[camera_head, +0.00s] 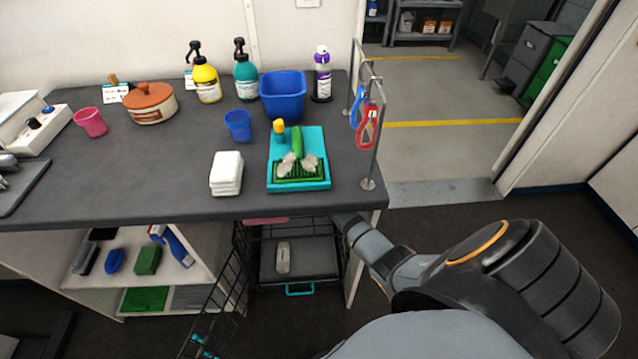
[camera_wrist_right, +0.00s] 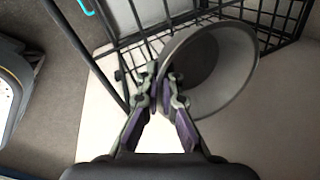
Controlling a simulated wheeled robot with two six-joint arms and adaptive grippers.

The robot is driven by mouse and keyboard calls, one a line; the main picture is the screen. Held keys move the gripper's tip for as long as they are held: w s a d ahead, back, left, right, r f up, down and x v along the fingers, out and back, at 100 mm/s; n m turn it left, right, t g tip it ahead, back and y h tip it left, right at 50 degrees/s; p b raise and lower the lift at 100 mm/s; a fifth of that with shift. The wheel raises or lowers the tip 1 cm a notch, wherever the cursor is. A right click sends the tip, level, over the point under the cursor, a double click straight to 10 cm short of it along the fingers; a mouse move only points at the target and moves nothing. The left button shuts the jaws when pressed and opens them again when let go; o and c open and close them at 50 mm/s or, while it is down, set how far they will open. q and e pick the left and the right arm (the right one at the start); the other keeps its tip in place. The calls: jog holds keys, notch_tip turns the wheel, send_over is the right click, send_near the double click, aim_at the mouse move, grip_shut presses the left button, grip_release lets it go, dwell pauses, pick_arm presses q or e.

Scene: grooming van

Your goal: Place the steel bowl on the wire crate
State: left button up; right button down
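The steel bowl (camera_wrist_right: 225,65) is grey and round, its opening turned towards the camera in the right wrist view. My right gripper (camera_wrist_right: 162,88) is shut on the near left part of its rim. The bowl is close to the black wire bars of the crate (camera_wrist_right: 275,22); I cannot tell whether they touch. In the head view the wire crate (camera_head: 303,230) stands under the counter, its wire door (camera_head: 225,290) swung open. My right arm reaches below the counter's right end, which hides the right gripper and the bowl there. My left gripper is not in view.
The counter (camera_head: 110,190) overhangs the crate. A pink item (camera_head: 266,220) shows near the crate's top, below the counter edge. A leash rack (camera_head: 374,140) stands on the counter's right end. White shelves (camera_head: 185,275) are left of the crate. The floor at right is clear.

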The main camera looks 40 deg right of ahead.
jog(key=shift+b+x, duration=0.65)
jog(key=shift+x, duration=0.95)
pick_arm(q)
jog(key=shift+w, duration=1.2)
pick_arm(e)
jog(key=shift+f, duration=0.2)
jog(key=shift+f, duration=0.15)
jog(key=c, duration=1.5)
grip_release()
